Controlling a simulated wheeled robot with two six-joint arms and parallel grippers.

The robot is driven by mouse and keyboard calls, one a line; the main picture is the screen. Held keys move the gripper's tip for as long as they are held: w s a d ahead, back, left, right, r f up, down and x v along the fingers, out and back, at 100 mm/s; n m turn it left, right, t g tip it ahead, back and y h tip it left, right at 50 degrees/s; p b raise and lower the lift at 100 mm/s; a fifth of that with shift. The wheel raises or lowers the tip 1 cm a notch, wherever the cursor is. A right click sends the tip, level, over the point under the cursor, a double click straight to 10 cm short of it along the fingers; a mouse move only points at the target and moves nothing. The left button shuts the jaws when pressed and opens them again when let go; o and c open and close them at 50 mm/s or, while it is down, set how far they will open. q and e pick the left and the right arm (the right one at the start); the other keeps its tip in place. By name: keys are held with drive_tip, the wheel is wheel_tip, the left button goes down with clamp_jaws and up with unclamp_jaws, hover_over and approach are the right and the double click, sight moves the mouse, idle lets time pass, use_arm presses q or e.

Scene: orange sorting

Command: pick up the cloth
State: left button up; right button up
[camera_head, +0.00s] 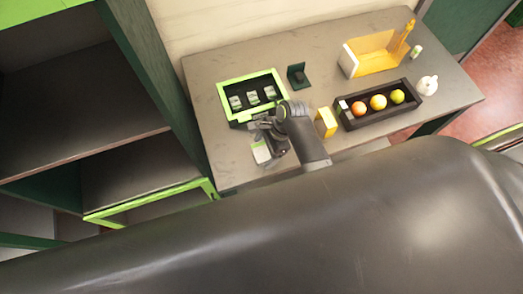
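A small pale item with a greenish edge, which looks like the folded cloth (261,153), lies on the grey table near its front left. My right gripper (266,138) is just above and beside it and hides part of it. I cannot tell whether the gripper touches the cloth. Its fingers are too small and dark to show whether they are open or shut. My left gripper is not in view.
A green-rimmed tray (222,90) with several small items stands behind the gripper. A dark box (378,123) holds an orange, a yellow and a green fruit. A yellow block (326,122), a dark green stand (298,77), a yellow-sided holder (372,54) and a white pot (428,86) also stand there.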

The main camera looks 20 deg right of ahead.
sight(263, 150)
drive_tip(key=shift+c, duration=1.2)
drive_tip(key=shift+w, duration=0.1)
drive_tip(key=shift+c, duration=1.1)
drive_tip(key=shift+a, duration=0.15)
drive_tip(key=shift+c, duration=1.2)
drive_tip(key=shift+w+r, duration=0.15)
drive_tip(key=shift+r, duration=0.45)
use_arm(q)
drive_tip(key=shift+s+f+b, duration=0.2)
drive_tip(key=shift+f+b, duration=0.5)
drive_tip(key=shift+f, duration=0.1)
use_arm(e)
wheel_tip(263, 150, up, 9)
drive_tip(key=shift+f, duration=0.1)
